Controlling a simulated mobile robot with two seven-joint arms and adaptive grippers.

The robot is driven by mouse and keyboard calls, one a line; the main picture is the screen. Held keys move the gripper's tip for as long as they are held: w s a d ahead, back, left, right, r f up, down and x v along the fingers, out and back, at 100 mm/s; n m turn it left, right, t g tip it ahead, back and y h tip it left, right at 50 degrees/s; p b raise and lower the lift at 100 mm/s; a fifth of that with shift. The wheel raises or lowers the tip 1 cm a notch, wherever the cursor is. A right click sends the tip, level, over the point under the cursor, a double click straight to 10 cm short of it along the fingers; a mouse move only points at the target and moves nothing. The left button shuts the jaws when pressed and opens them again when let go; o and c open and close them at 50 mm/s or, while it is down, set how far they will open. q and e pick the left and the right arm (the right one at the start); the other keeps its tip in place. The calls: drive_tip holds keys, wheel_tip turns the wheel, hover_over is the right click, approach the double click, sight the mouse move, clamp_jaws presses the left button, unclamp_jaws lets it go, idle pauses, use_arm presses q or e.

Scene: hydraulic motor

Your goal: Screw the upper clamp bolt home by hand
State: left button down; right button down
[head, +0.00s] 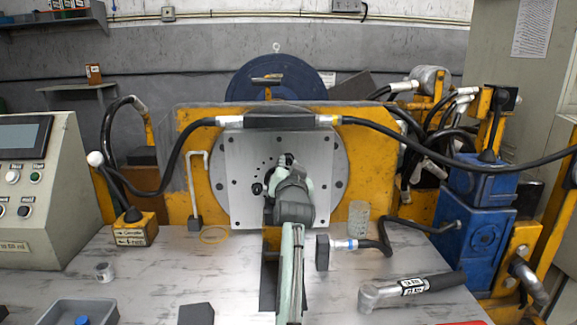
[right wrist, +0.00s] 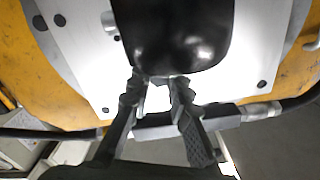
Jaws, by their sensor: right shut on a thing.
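The square light-grey mounting plate (head: 240,170) stands upright in the yellow frame at the middle of the head view. My right gripper (head: 286,162) is in front of this plate, and its own arm hides much of the middle. In the right wrist view, the fingers of my right gripper (right wrist: 158,88) are close together at the edge of a smooth black rounded body (right wrist: 180,35). They are shut on a small part there, taken to be the upper clamp bolt; fingers and black body hide it. Its seating cannot be seen. My left gripper is not in view.
A black bar with hoses (head: 280,121) crosses above the plate. On the table are a torque wrench (head: 412,288), a hose with a block end (head: 323,252), a mesh cylinder (head: 358,218), a grey tray (head: 78,312) and a yellow ring (head: 214,235). A control box (head: 40,190) stands left.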

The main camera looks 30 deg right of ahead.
drive_tip(key=shift+f+m, duration=0.1)
drive_tip(key=shift+m, duration=0.5)
